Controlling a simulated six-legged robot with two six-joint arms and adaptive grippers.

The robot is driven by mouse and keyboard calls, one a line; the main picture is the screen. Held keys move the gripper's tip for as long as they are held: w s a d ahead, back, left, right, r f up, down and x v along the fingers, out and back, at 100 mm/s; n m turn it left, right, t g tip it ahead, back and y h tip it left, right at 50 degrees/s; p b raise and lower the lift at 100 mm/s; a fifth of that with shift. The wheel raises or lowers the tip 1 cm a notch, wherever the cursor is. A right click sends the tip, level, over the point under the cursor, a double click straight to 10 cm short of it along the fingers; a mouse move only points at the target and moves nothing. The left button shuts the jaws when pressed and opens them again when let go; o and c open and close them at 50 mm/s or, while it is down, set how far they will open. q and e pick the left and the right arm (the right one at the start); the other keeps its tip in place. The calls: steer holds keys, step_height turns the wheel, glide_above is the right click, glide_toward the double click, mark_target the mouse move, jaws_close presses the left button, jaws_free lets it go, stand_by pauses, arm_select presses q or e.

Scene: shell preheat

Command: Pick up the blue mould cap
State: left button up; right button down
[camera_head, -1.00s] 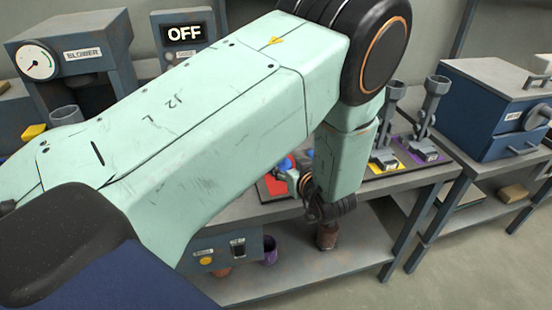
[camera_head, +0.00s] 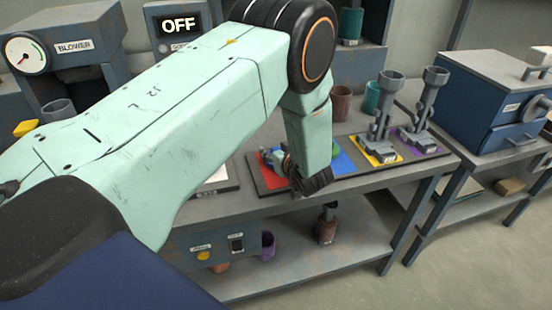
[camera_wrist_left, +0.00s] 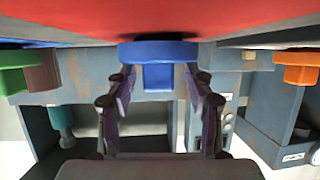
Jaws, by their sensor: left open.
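The blue mould cap (camera_wrist_left: 158,50) shows in the left wrist view as a wide blue disc with a narrower blue plug, against the red surface at the top. My left gripper (camera_wrist_left: 158,85) is open, with one finger on each side of the plug and a visible gap to it. In the head view my left gripper (camera_head: 273,156) is over the red tile (camera_head: 267,180). Only a small bit of blue shows there, and the gripper hides most of the cap. My right gripper is not in view.
A green cap (camera_head: 335,149) stands on a blue tile (camera_head: 343,164) close to my wrist. Grey tools stand on the yellow tile (camera_head: 366,152) and purple tile (camera_head: 424,146). Brown (camera_head: 341,103) and teal (camera_head: 372,98) cups stand behind. An orange cap (camera_wrist_left: 300,68) shows in the wrist view.

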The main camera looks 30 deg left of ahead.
arm_select(q)
steer(key=shift+d+r, duration=0.15)
steer(key=shift+d, duration=0.05)
steer(key=shift+c, duration=1.3)
steer(key=shift+a, duration=0.15)
steer(key=c, duration=0.6)
jaws_close()
